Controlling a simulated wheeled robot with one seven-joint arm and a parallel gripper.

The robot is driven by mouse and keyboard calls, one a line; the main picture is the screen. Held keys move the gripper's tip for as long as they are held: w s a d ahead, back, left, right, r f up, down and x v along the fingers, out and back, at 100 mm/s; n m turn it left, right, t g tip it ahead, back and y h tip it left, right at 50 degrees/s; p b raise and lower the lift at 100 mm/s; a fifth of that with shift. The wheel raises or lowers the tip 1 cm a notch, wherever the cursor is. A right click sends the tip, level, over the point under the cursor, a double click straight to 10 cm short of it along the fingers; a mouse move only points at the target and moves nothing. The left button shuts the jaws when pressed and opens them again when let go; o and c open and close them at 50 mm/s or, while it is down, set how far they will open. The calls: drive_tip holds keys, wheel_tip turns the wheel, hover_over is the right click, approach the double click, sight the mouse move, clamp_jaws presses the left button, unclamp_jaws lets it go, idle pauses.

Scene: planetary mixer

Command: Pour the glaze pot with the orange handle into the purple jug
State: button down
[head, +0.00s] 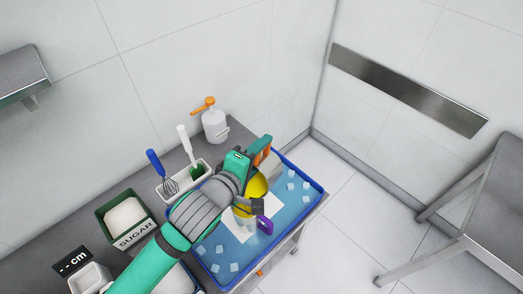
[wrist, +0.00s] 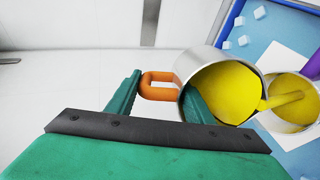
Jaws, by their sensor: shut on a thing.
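My gripper (wrist: 163,95) is shut on the orange handle (wrist: 158,77) of the glaze pot (wrist: 190,65). The pot is a metal vessel, tilted, with yellow glaze up to its lip. A yellow stream (wrist: 281,100) runs from the lip into the jug (wrist: 272,128), where yellow glaze shows. The jug's purple handle (wrist: 313,66) is at the right edge of the wrist view. In the head view my gripper (head: 252,158) holds the pot (head: 256,186) above the jug (head: 243,224). My arm partly hides both vessels.
The jug stands on a white sheet in a blue tray (head: 318,190) with several pale cubes. Left of it are a whisk (head: 163,170), a white holder, a pump bottle (head: 214,125) and a sugar bin (head: 124,217). A grey table (head: 495,195) stands at right.

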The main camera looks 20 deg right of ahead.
drive_tip(key=shift+s+d+r, duration=0.1)
drive_tip(key=shift+s+d, duration=0.05)
drive_tip(key=shift+d, duration=0.05)
drive_tip(key=shift+a, duration=0.1)
drive_tip(key=shift+a, duration=0.15)
drive_tip(key=shift+s+a+r+t+h, duration=0.25)
drive_tip(key=shift+a+r+t+h, duration=0.15)
drive_tip(key=shift+a+t+h, duration=0.15)
idle(0.4)
